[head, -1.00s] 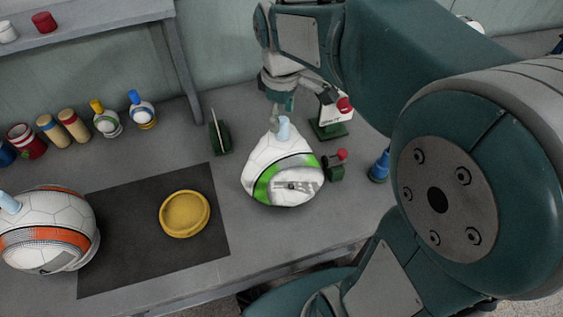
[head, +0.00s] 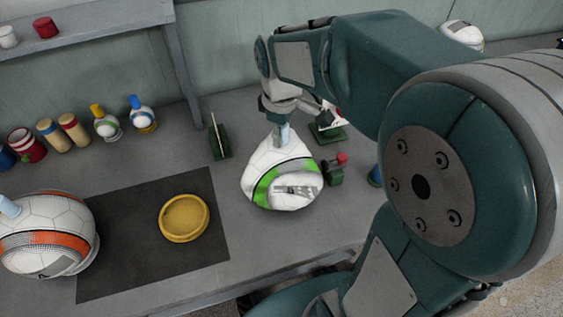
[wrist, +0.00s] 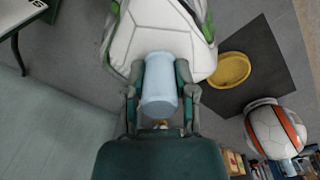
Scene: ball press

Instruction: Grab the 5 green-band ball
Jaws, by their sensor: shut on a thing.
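The green-band ball (head: 272,184) is a white, soft-looking ball with a green stripe and a light-blue plug on top. It is right of the dark mat in the head view and fills the top of the wrist view (wrist: 160,40). My gripper (wrist: 161,88) is shut on the light-blue plug (wrist: 158,85), with one finger on each side. In the head view my gripper (head: 281,124) comes down on the plug from above. I cannot tell whether the ball's underside touches the table.
A yellow dish (head: 184,217) lies on the dark mat (head: 120,262). An orange-band ball (head: 45,236) stands at the left. Small bottles (head: 108,122) line the back left. A green holder (head: 219,138) and a red-knobbed device (head: 336,170) flank the green-band ball.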

